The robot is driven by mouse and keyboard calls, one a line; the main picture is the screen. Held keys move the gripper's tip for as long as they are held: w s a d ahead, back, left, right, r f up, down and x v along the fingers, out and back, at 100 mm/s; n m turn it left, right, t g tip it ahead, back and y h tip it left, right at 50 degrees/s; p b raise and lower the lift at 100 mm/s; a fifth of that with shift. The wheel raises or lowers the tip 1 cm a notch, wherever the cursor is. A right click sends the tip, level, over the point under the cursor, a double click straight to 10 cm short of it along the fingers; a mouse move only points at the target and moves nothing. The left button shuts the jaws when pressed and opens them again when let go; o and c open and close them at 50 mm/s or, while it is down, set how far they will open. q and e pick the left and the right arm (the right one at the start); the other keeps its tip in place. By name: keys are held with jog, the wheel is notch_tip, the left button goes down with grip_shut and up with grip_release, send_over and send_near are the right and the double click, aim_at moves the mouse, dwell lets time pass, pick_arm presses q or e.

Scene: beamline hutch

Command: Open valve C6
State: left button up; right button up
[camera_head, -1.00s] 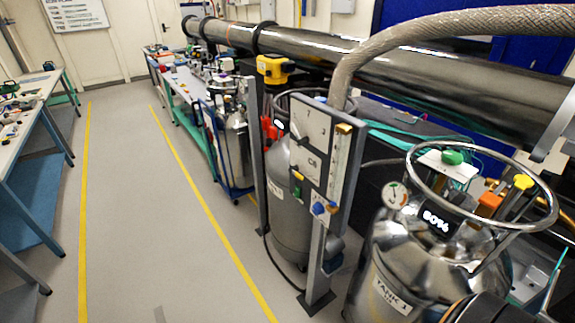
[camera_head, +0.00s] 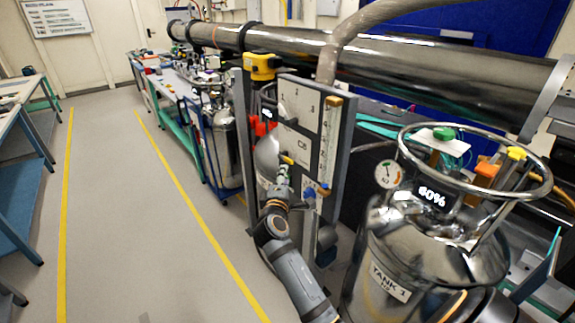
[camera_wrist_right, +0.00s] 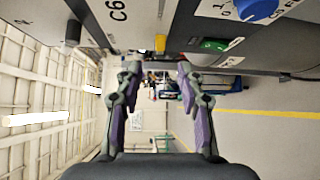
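The valve panel (camera_head: 305,110) is a pale upright board on a grey post, with a "C6" label (camera_head: 303,145) on its lower plate. The C6 label also shows in the right wrist view (camera_wrist_right: 118,10). A small yellow handle (camera_head: 287,159) sticks out at the plate's lower left. My right gripper (camera_head: 283,176) is just below this handle in the head view. In the right wrist view my right gripper (camera_wrist_right: 157,66) has its fingers spread, with a yellow end (camera_wrist_right: 160,43) in the gap near the tips. Contact cannot be told. My left gripper is not in view.
A blue knob (camera_head: 323,189) sits low on the panel, and a green switch (camera_wrist_right: 212,44) is close to the right gripper's finger. Steel tank 1 (camera_head: 375,240) stands right of the post. The floor (camera_head: 130,210) to the left is clear.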

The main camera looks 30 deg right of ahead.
aim_at(288, 162)
jog(key=p+x, duration=0.1)
jog(key=x, duration=0.8)
jog(key=shift+w+d+f, duration=0.1)
jog(key=shift+w+d, duration=0.1)
grip_shut()
